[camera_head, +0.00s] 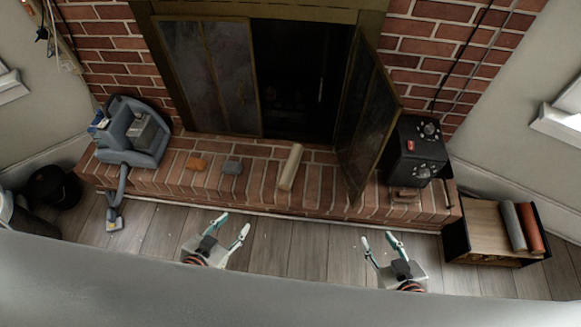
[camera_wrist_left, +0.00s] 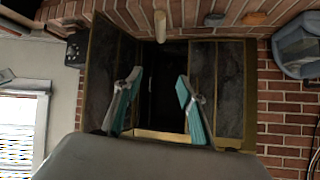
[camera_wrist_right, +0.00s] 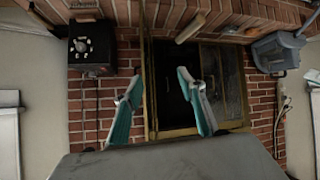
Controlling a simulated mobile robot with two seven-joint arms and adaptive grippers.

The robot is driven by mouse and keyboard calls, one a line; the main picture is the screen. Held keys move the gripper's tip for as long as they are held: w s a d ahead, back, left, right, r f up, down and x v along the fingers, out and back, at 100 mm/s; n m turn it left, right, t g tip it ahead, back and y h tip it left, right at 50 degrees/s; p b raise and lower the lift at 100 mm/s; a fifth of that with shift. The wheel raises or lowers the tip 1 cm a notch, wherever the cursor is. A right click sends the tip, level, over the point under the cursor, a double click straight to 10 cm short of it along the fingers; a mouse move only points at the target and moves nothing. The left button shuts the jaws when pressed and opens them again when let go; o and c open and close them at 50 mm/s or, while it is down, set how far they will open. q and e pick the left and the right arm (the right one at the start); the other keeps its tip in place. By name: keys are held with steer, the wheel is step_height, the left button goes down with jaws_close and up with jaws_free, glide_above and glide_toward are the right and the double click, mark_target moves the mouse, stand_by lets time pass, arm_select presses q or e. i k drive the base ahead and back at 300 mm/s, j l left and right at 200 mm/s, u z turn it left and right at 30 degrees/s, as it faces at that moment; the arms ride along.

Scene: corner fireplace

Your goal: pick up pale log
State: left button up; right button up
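The pale log (camera_head: 290,168) lies on the brick hearth in front of the open fireplace, pointing roughly front to back. It also shows at the top of the left wrist view (camera_wrist_left: 160,26) and the right wrist view (camera_wrist_right: 190,28). My left gripper (camera_head: 233,226) is open and empty, in front of the hearth and left of the log. My right gripper (camera_head: 377,240) is open and empty, in front of the hearth and right of the log. Neither gripper touches the log.
The brick hearth (camera_head: 330,200) also holds an orange lump (camera_head: 196,163), a grey lump (camera_head: 232,167), a blue-grey vacuum-like machine (camera_head: 133,132) and a black box (camera_head: 417,152). A fireplace door (camera_head: 368,115) stands open right of the log. A crate (camera_head: 480,222) holding two rolls stands right.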

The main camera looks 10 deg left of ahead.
mark_target(289, 172)
steer(key=i+l, duration=0.15)
steer(key=l, duration=0.15)
steer(key=i+l, duration=0.15)
steer(key=l, duration=0.15)
steer(key=i+l, duration=0.1)
steer(key=l, duration=0.35)
steer(key=l+u, duration=0.15)
steer(key=l, duration=0.3)
steer(key=i+l, duration=0.2)
steer(key=i, duration=0.15)
